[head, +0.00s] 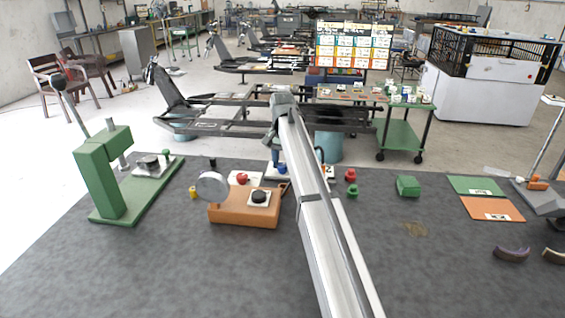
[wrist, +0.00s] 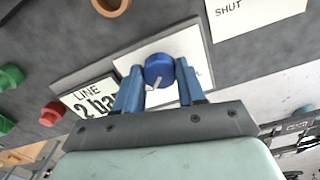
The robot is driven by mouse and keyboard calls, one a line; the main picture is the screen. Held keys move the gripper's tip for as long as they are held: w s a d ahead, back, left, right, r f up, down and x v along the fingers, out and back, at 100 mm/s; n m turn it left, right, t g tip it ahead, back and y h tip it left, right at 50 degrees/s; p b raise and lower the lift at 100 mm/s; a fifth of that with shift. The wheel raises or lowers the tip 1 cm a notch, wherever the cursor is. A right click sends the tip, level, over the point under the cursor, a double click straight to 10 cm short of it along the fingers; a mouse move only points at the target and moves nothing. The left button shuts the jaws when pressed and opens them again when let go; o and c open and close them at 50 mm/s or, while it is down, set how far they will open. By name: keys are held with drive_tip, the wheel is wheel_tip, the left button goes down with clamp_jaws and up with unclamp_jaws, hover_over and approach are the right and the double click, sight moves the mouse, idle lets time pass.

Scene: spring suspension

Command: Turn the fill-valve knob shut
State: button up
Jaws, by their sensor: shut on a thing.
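The fill-valve knob (wrist: 158,70) is round and blue, with a pale pointer mark angled to the lower left in the wrist view. It stands on a white plate (wrist: 190,44), whose lettering is partly hidden. My gripper (wrist: 160,76) has its blue fingers on either side of the knob and is shut on it. A card reading SHUT (wrist: 262,12) lies at the upper right.
A LINE 2 bar label (wrist: 88,96) lies beside the plate. An orange gauge block (head: 240,213) stands to the left, with a green press (head: 100,178) beyond it.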

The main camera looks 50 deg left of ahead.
sight(283, 164)
idle(0.3)
drive_tip(key=o, duration=1.1)
drive_tip(key=shift+c, duration=0.2)
drive_tip(key=shift+r, duration=0.1)
wheel_tip(283, 164, up, 14)
drive_tip(key=shift+w+f, duration=0.1)
drive_tip(key=shift+f, duration=0.1)
